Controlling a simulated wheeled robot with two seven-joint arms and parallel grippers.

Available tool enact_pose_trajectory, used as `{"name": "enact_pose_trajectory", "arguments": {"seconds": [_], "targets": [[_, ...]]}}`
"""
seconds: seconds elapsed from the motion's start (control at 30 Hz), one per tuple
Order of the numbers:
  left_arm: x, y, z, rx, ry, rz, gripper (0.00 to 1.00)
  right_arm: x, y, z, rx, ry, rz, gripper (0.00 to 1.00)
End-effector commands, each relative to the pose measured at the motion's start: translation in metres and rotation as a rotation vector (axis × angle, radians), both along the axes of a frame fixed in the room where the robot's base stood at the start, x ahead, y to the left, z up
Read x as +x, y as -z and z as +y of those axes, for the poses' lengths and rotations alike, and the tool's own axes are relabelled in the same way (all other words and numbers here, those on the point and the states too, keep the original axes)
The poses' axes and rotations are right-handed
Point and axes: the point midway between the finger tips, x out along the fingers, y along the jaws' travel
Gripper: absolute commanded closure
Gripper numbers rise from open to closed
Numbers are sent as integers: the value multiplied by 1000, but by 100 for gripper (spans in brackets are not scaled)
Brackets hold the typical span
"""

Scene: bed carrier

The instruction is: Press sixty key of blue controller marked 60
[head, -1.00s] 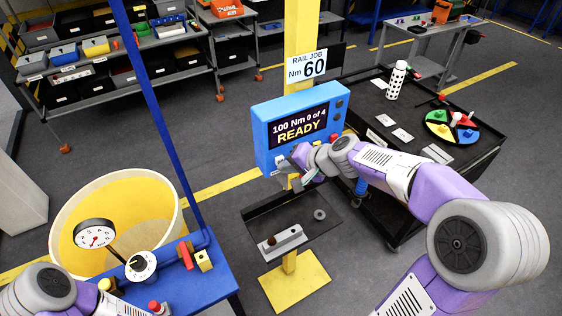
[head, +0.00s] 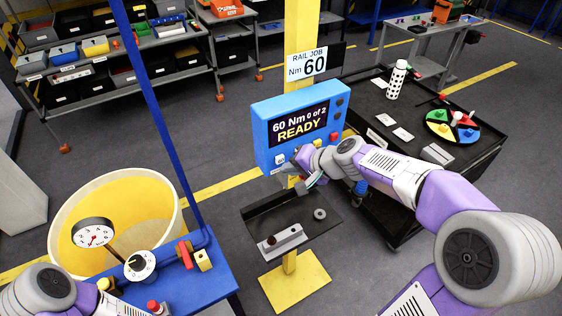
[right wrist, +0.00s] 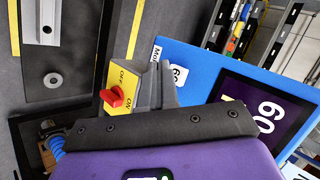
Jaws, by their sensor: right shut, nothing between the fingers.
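The blue controller (head: 262,132) hangs on the yellow post, and its screen (head: 298,125) reads "60 Nm 0 of 2 READY". White keys sit along its lower edge; the leftmost (head: 280,159) is clear of my gripper. In the right wrist view a white label or key marked 60 (right wrist: 179,75) shows beside my fingers, partly hidden, with the screen (right wrist: 268,115) to its right. My right gripper (head: 301,172) is shut and empty, just below and in front of the controller's lower edge; it also shows in the right wrist view (right wrist: 157,84). My left gripper is out of view.
A yellow ON/OFF switch with a red knob (right wrist: 115,95) is close to my right fingers. A dark tray (head: 262,213) with a metal rail stands below the controller. A black cart (head: 480,150) stands to the right. A sign (head: 307,65) reads "RAIL JOB Nm 60".

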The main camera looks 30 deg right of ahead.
Motion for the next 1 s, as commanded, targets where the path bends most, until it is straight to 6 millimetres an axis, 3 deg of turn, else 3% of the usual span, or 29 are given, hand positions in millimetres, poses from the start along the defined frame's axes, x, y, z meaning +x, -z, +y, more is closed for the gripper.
{"name": "enact_pose_trajectory", "arguments": {"seconds": [0.33,0.8,1.0], "targets": [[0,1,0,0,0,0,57,-3,0,0,0,0,0,100],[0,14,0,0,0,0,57,-47,1,-4,-1,0,1,100],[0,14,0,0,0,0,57,-51,0,-4,0,-1,1,100]]}}
